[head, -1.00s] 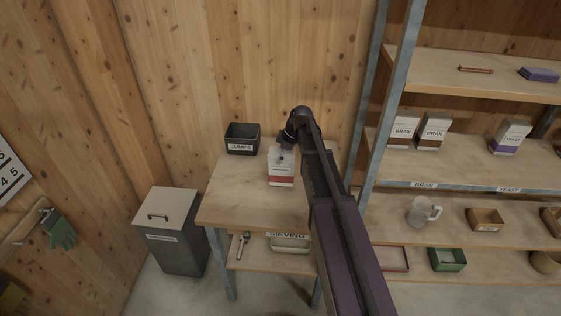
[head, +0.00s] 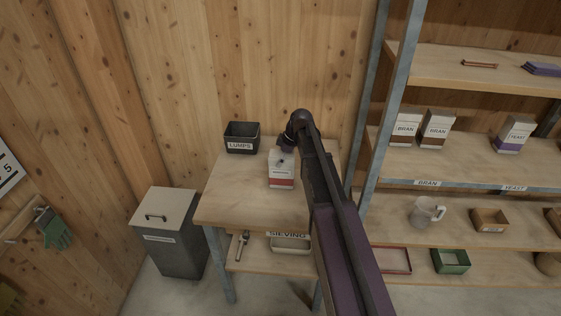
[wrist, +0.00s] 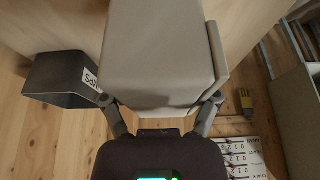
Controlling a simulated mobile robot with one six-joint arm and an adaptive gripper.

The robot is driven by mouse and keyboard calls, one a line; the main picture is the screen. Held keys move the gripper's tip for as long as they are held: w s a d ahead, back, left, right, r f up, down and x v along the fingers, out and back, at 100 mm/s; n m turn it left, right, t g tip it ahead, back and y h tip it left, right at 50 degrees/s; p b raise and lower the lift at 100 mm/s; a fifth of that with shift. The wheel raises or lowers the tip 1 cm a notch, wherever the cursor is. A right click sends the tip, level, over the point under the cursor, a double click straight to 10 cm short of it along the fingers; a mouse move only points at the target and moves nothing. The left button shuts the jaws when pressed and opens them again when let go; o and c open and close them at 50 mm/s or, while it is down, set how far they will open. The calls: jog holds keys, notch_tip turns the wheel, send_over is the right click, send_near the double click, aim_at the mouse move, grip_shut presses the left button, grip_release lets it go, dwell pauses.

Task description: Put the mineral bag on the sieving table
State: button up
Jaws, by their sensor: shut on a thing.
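The mineral bag (head: 281,177) is white with a red band and a small label. It is upright at the sieving table (head: 235,197), over or on its wooden top; I cannot tell whether its base touches. My gripper (head: 284,153) is above the bag in the head view and shut on its upper part. In the wrist view the bag (wrist: 160,55) fills the middle, with a finger of my gripper (wrist: 163,108) on each side. The fingertips are partly hidden by the bag and the arm in the head view.
A black LUMPS box (head: 241,138) stands at the table's back left and also shows in the wrist view (wrist: 60,80). A lidded grey bin (head: 168,230) stands left of the table. A shelf rack (head: 470,165) with bran and yeast bags is on the right. The table's front left is clear.

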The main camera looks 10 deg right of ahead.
jog(key=shift+f, duration=0.1)
jog(key=o, duration=1.2)
jog(key=shift+c, duration=0.2)
jog(key=shift+r, duration=0.2)
jog(key=p+v, duration=0.5)
jog(key=v, duration=0.1)
jog(key=shift+p, duration=0.35)
jog(key=p+v, duration=0.5)
jog(key=v, duration=0.1)
jog(key=shift+s+f, duration=0.1)
